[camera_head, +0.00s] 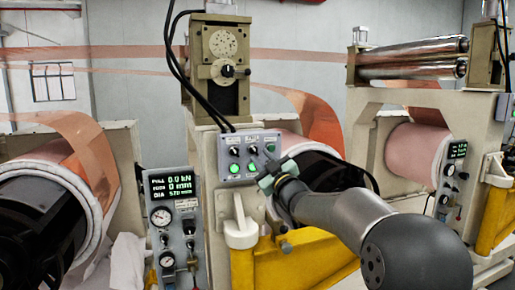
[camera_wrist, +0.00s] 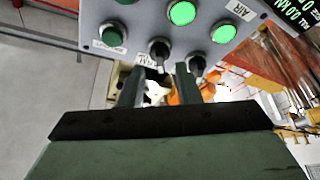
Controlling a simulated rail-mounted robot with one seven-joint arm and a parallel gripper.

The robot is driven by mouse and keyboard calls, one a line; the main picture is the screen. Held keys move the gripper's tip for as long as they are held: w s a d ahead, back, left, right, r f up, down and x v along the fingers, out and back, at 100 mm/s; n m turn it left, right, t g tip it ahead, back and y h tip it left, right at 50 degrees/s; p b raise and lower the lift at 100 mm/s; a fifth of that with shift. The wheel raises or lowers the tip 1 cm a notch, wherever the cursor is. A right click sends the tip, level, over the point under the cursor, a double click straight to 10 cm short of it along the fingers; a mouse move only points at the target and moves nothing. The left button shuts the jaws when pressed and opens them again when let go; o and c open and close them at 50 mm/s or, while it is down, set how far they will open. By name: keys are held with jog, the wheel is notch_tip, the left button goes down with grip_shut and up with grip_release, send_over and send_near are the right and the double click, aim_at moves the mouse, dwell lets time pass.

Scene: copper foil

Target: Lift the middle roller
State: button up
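A grey control panel (camera_head: 222,165) is on the middle machine, with dark knobs and two lit green buttons. It appears upside down in the wrist view (camera_wrist: 95,12). My gripper (camera_head: 266,177) is just in front of the panel's lower right part. In the wrist view my gripper (camera_wrist: 160,80) is open, its two fingers apart and pointing at the panel. A black knob (camera_wrist: 159,47) shows just beyond the gap between the fingertips; contact cannot be told. A second knob (camera_wrist: 197,64) is by the right finger. I cannot tell which roller is the middle one.
Shiny metal rollers (camera_head: 415,60) are on the right machine. Copper foil (camera_head: 290,54) runs across the top. A gauge panel with a display (camera_head: 172,187) stands left of the control panel. A yellow guard (camera_head: 310,262) is below my arm. Black cables (camera_head: 178,62) hang above the panel.

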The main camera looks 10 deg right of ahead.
aim_at(256, 152)
jog(key=shift+p+x, duration=0.4)
jog(key=shift+x, duration=1.25)
jog(key=c, duration=0.6)
